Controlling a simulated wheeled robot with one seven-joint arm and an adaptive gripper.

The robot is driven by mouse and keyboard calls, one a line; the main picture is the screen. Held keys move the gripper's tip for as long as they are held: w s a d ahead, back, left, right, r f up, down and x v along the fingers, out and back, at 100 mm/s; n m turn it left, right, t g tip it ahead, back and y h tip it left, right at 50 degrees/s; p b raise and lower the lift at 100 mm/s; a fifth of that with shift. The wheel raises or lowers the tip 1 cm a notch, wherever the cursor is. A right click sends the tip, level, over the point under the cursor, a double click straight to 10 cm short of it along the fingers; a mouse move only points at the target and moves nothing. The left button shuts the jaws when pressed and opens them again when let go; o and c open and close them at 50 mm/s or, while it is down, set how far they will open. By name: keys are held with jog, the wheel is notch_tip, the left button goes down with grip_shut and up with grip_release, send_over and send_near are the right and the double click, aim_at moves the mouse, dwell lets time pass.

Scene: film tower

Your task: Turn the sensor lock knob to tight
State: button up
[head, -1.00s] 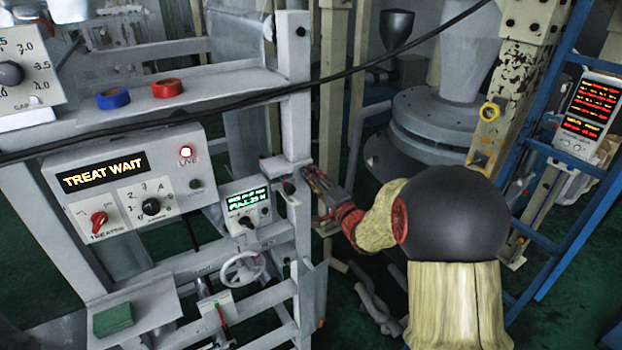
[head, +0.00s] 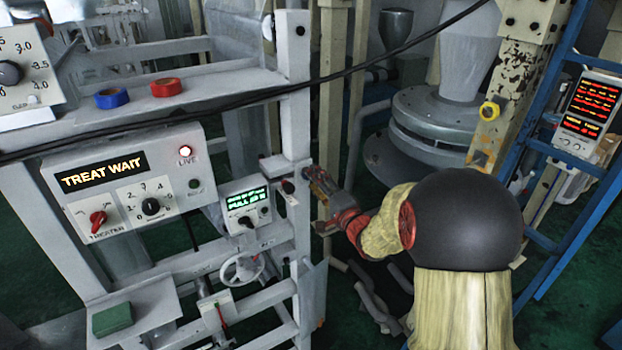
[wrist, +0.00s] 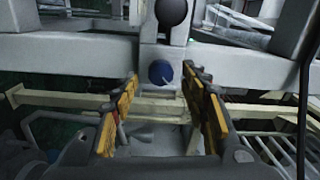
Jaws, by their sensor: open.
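A round blue knob with a pale pointer line (wrist: 160,73) sits on a grey bracket in the wrist view, ahead of my gripper and between its fingers as pictured. I cannot read any lock marking on it. My gripper (wrist: 162,92) is open, with yellow-padded fingers on both sides and nothing between them. In the head view my gripper (head: 314,198) is just right of the grey post, beside a small dark knob (head: 288,187). I cannot tell whether that is the same knob. No contact with the blue knob shows.
A black ball-shaped knob (wrist: 171,12) is above the blue knob. A grey frame post (head: 296,110) stands left of my gripper. A small green display box (head: 246,203) and a handwheel (head: 243,268) are on the frame. A black cable (head: 390,57) crosses the view.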

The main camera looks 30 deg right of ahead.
jog(key=s, duration=0.9)
jog(key=shift+s+d+f, duration=0.15)
jog(key=shift+s+f, duration=0.05)
jog(key=shift+s, duration=0.2)
